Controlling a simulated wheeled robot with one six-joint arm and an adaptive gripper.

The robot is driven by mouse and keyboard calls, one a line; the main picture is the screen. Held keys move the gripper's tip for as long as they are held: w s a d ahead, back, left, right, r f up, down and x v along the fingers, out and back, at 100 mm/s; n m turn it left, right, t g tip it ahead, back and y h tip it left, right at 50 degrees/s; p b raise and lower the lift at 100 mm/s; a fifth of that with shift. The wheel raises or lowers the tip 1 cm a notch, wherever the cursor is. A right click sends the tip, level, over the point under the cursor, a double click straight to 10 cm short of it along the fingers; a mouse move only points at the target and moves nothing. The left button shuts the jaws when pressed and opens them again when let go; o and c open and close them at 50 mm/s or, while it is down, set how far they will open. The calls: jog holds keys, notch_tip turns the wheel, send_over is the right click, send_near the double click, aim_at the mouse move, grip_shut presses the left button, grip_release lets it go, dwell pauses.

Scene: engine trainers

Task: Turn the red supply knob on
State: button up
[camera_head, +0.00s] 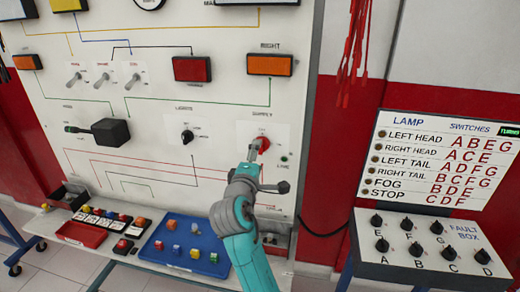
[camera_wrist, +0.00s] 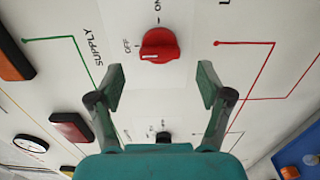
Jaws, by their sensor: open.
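The red supply knob (camera_head: 263,143) sits on the white panel under the SUPPLY label, partly hidden by my gripper (camera_head: 254,152). In the wrist view the red knob (camera_wrist: 160,45) shows whole, with OFF printed to its left and ON above it. Its raised grip lies roughly sideways, in line with the OFF side. My gripper (camera_wrist: 161,78) is open and empty. Its two fingers stand left and right of the knob's line, a little below it in the wrist view, and do not appear to touch it.
A black lights knob (camera_head: 187,135) and a black lever box (camera_head: 110,131) are on the panel to the left. A fault box (camera_head: 430,245) stands at right. A blue tray (camera_head: 160,258) and a red tray (camera_head: 82,234) lie on the shelf below.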

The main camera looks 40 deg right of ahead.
aim_at(265, 145)
jog(key=shift+x, duration=2.5)
jog(key=c, duration=1.2)
